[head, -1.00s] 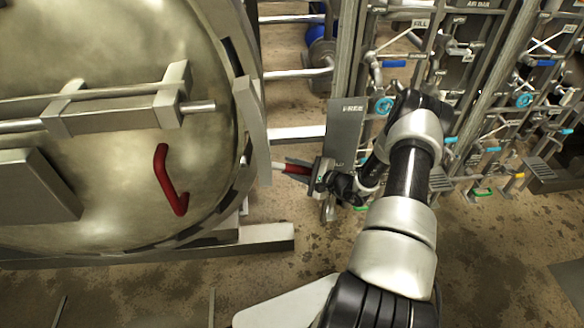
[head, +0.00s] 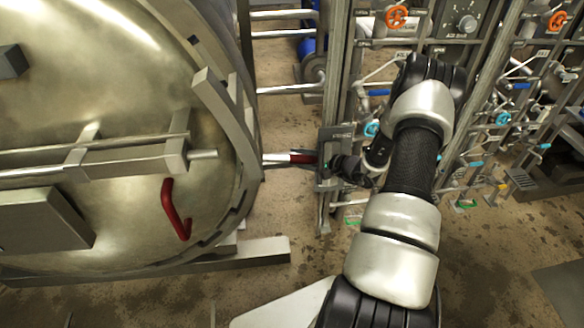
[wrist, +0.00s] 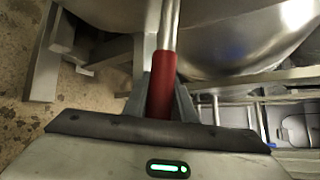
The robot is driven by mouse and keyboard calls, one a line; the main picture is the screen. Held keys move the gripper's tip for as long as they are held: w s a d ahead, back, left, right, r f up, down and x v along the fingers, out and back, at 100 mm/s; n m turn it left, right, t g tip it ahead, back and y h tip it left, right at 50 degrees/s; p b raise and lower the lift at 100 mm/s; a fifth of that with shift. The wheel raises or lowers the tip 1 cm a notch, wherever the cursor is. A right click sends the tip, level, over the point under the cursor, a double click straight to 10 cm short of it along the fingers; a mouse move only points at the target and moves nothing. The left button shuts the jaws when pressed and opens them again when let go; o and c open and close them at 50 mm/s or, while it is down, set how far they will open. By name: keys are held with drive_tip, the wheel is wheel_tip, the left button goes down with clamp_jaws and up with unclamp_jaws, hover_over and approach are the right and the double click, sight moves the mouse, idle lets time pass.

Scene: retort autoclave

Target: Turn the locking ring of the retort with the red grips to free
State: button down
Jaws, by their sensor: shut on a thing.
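The retort's round metal door (head: 110,90) fills the left of the head view, with the locking ring (head: 222,115) around its edge. A metal rod with a red grip (head: 303,157) sticks out to the right from the ring, about level. My gripper (head: 318,160) is shut on this red grip. In the wrist view, the red grip (wrist: 162,72) runs up between my two fingers onto the bare metal rod. A grey plate (head: 334,133) stands behind my gripper. Its lettering seems to read FREE near its top, just above the grip; my gripper hides its lower part.
A red handle (head: 175,208) is on the door face, apart from my gripper. To the right stands a pipe rack with blue valve wheels (head: 503,118) and orange ones (head: 396,17), close behind my arm. Wet floor (head: 290,215) lies open below the grip.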

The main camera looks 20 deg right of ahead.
drive_tip(key=shift+w+d+r+p, duration=0.15)
drive_tip(key=shift+r+p, duration=0.15)
drive_tip(key=shift+r, duration=0.55)
drive_tip(key=shift+w+d+r+p, duration=0.15)
drive_tip(key=shift+r+p, duration=0.1)
drive_tip(key=shift+r, duration=0.55)
drive_tip(key=shift+d+r+p, duration=0.15)
drive_tip(key=shift+r+p, duration=0.15)
drive_tip(key=shift+r, duration=0.55)
drive_tip(key=c, duration=1.5)
unclamp_jaws()
drive_tip(key=shift+s+r, duration=0.1)
drive_tip(key=shift+o, duration=0.2)
drive_tip(key=shift+s+f, duration=0.25)
drive_tip(key=v, duration=1.7)
drive_tip(key=shift+a+r, duration=0.15)
drive_tip(key=shift+r, duration=0.3)
